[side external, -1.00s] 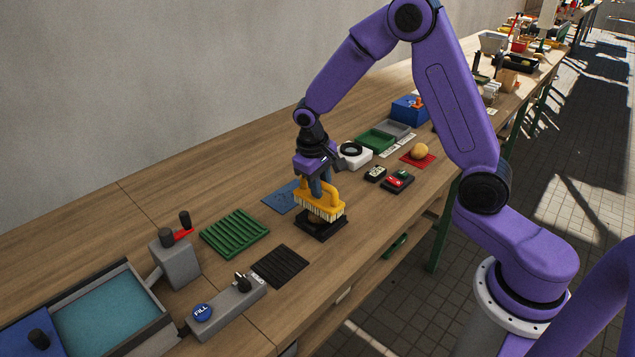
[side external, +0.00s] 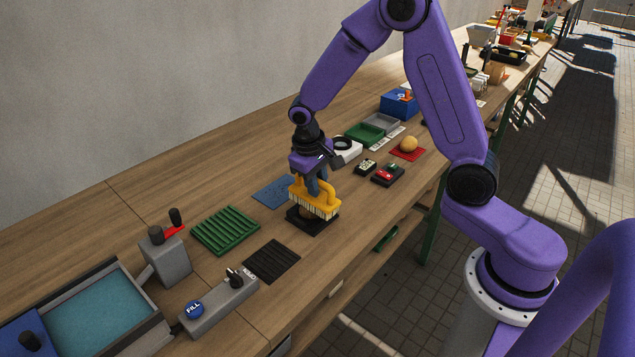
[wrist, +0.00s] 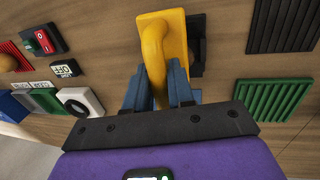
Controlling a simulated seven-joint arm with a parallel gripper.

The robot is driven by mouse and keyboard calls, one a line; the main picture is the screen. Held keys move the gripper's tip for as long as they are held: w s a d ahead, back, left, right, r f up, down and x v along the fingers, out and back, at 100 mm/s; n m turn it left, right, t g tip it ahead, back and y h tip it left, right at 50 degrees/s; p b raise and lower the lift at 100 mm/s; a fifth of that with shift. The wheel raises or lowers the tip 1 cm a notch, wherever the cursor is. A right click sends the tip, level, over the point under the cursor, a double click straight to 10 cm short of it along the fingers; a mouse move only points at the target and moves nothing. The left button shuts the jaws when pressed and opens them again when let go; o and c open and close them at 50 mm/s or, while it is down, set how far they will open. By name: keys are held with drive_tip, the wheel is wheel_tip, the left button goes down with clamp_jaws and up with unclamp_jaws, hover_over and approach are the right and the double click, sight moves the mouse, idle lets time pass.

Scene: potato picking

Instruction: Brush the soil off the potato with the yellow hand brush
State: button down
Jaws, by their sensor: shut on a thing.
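The yellow hand brush (side external: 318,202) has pale bristles pointing down, and my gripper (side external: 313,184) is shut on its handle. In the wrist view, the blue fingers of my gripper (wrist: 160,92) close around the yellow handle (wrist: 153,55). The brush is over the black holder (side external: 312,226). A brown potato (side external: 306,212) shows only in part under the bristles, in the holder. The bristles look very close to it; I cannot tell whether they touch, or how much soil is on it.
A tan potato (side external: 409,144) lies on a red mat (side external: 396,151) further back. A green ribbed rack (side external: 226,231), a black ribbed mat (side external: 271,261) and a blue mat (side external: 274,191) lie around the holder. A switch box (side external: 387,175) stands to its right. Bare wood lies between them.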

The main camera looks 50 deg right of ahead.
drive_tip(key=shift+w, duration=1.65)
drive_tip(key=shift+s+r, duration=0.15)
drive_tip(key=shift+s, duration=0.95)
drive_tip(key=shift+s, duration=0.15)
drive_tip(key=shift+s, duration=0.8)
drive_tip(key=shift+w, duration=2.05)
drive_tip(key=shift+s+r, duration=0.1)
drive_tip(key=shift+s, duration=1.95)
drive_tip(key=shift+w, duration=1.05)
drive_tip(key=shift+w, duration=0.1)
